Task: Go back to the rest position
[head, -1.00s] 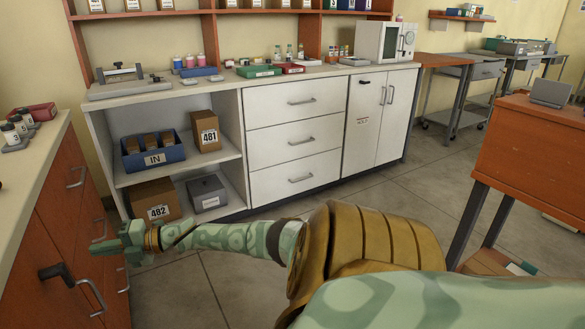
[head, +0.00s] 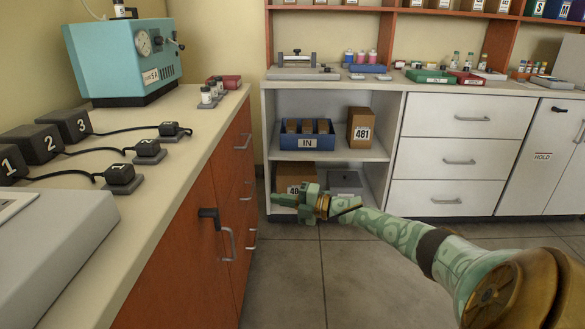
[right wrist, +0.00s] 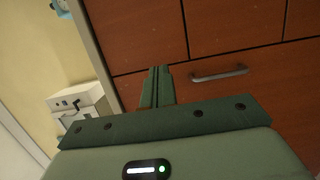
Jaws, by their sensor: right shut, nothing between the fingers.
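My right gripper (head: 284,200) shows in the head view at the end of my green patterned arm, which comes in from the lower right. Its fingers are together and hold nothing. It points left, toward the red-brown drawer fronts of the left counter, in front of the open shelf. In the right wrist view the shut fingers (right wrist: 157,88) stand before a red-brown drawer front with a metal handle (right wrist: 220,75). I cannot tell the gap between them. My left gripper is not in view.
The left counter (head: 190,150) carries a teal device (head: 125,60) and several numbered black blocks. Ahead, a white cabinet (head: 460,160) has an open shelf with a blue IN bin (head: 303,141). Grey floor (head: 285,280) is clear between.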

